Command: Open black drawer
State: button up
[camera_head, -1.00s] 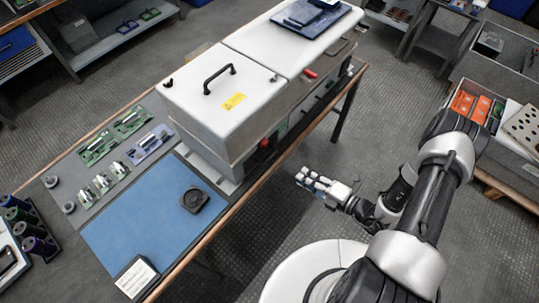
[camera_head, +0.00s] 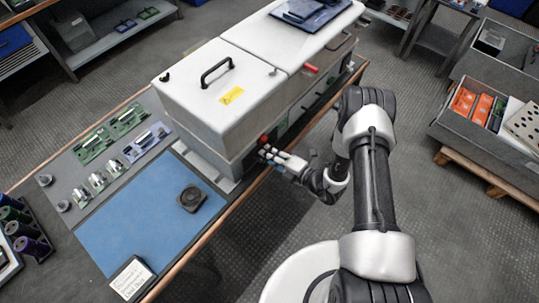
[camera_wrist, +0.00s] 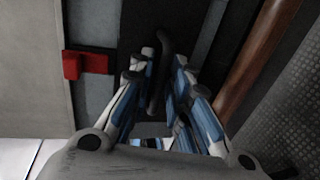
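The black drawer front (camera_wrist: 195,20) shows as a dark panel in the wrist view, on the side of the white machine (camera_head: 215,110). A dark bar-shaped handle (camera_wrist: 158,85) stands out from it. My gripper (camera_wrist: 165,58) is open, with its blue-and-white fingers on either side of the handle. I see gaps beside the handle, at least on the right; firm contact cannot be told. In the head view my gripper (camera_head: 268,156) is at the machine's front side, just below a red knob.
A red part (camera_wrist: 85,64) sticks out left of my fingers in the wrist view. The wooden table edge (camera_wrist: 258,55) runs close on the right. Open floor (camera_head: 230,265) lies in front.

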jog(key=shift+c, duration=0.2)
grip_shut()
dwell(0.5)
